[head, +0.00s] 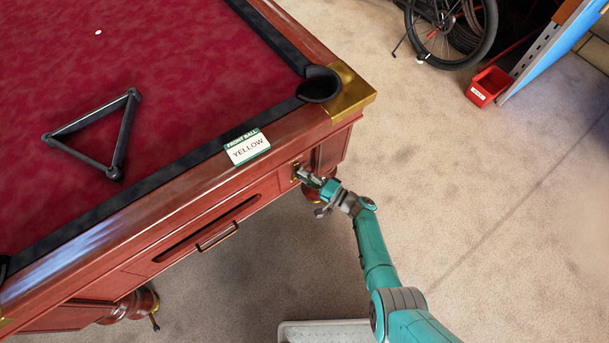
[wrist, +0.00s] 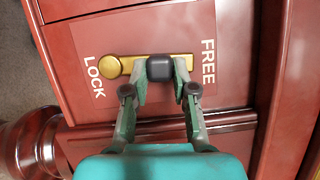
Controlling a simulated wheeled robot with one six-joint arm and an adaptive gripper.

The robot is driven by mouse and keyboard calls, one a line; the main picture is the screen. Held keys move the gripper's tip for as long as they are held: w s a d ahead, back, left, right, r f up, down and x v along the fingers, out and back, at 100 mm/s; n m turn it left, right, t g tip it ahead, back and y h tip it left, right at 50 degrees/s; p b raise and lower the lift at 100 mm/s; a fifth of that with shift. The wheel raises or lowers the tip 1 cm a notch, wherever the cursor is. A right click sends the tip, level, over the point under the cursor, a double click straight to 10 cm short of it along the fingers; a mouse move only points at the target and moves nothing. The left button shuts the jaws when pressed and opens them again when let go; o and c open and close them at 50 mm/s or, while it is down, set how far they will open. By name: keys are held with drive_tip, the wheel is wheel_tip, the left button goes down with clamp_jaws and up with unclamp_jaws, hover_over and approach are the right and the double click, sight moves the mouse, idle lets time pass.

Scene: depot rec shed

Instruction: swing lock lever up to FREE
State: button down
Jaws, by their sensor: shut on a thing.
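The lock lever shows in the wrist view as a brass piece (wrist: 125,65) with a round end toward the word LOCK, on the side of the table. A dark knob (wrist: 160,68) sits over it, between the LOCK label (wrist: 93,77) and the FREE label (wrist: 209,62). My gripper (wrist: 161,82) is shut on the dark knob, one finger on each side. The brass is partly hidden behind knob and fingers. In the head view my gripper (head: 311,178) is at the table's end panel, below the corner pocket; the lever is mostly hidden there.
A red bin (head: 488,86) and bicycle wheel (head: 450,30) stand at the back right. The floor right of the table is clear.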

drive_tip(key=c, duration=0.9)
unclamp_jaws()
drive_tip(key=shift+v, duration=6)
drive_tip(key=shift+f, duration=0.1)
